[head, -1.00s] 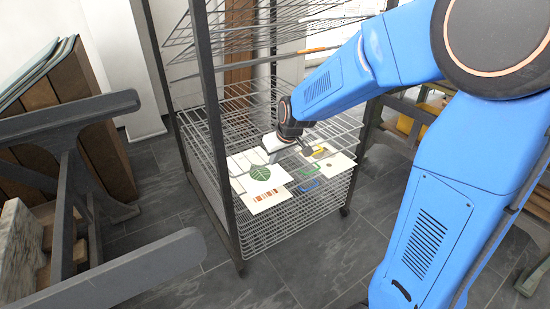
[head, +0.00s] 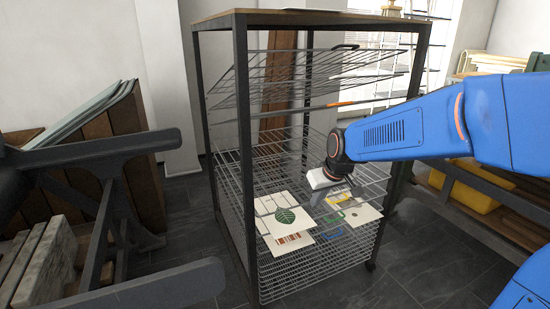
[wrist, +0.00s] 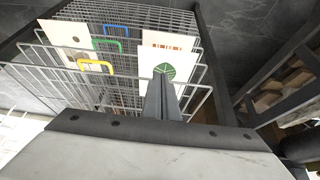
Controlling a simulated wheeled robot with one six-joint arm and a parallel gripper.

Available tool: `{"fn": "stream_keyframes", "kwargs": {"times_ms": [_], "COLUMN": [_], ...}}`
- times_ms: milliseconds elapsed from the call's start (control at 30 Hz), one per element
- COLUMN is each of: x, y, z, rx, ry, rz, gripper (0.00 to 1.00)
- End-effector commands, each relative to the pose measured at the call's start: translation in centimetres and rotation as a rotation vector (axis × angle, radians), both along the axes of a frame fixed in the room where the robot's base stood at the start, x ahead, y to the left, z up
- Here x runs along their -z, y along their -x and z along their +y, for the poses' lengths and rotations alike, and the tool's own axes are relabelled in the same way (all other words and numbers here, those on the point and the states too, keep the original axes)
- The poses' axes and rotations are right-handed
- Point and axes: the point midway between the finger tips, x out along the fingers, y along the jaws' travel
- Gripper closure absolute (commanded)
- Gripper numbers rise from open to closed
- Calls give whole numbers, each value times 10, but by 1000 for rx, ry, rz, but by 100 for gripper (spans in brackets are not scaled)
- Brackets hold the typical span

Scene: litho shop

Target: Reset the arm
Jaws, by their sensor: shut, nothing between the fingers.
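My blue arm (head: 395,132) reaches in from the right in the head view. My gripper (head: 318,197) is at its end, over the wire drying rack (head: 240,140). In the wrist view my gripper (wrist: 162,95) has its fingers shut together with nothing between them. A white print with a green leaf (head: 286,216) lies on a rack shelf just left of and below the gripper; it also shows in the wrist view (wrist: 165,70). The fingertips overlap the print in that view, but I cannot tell whether they touch it.
Several wire shelves are tilted up above. A dark frame (head: 100,155) stands at left, a yellow bin (head: 465,185) at right. Dark floor tiles (head: 375,290) are clear in front.

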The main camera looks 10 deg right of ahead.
Motion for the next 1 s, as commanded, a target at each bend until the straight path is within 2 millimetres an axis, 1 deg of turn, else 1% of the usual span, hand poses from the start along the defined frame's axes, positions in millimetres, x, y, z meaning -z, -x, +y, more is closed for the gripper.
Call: {"fn": "stream_keyframes", "kwargs": {"times_ms": [33,167,200,467,600,667,800,900,1000], "x": [-7,-19,-22,-33,-33,-32,-26,-22,-18], "y": [14,53,66,145,187,204,244,268,284], "z": [-5,-18,-23,-46,-58,-62,-71,-76,-80], "rx": [11,44,55,127,167,186,229,255,274], "ry": [-1,-3,-4,-3,-2,-2,2,2,5], "rz": [-2,3,7,21,28,31,38,43,46], "gripper": [100,100,100,100,100,100,100,100,100]}}
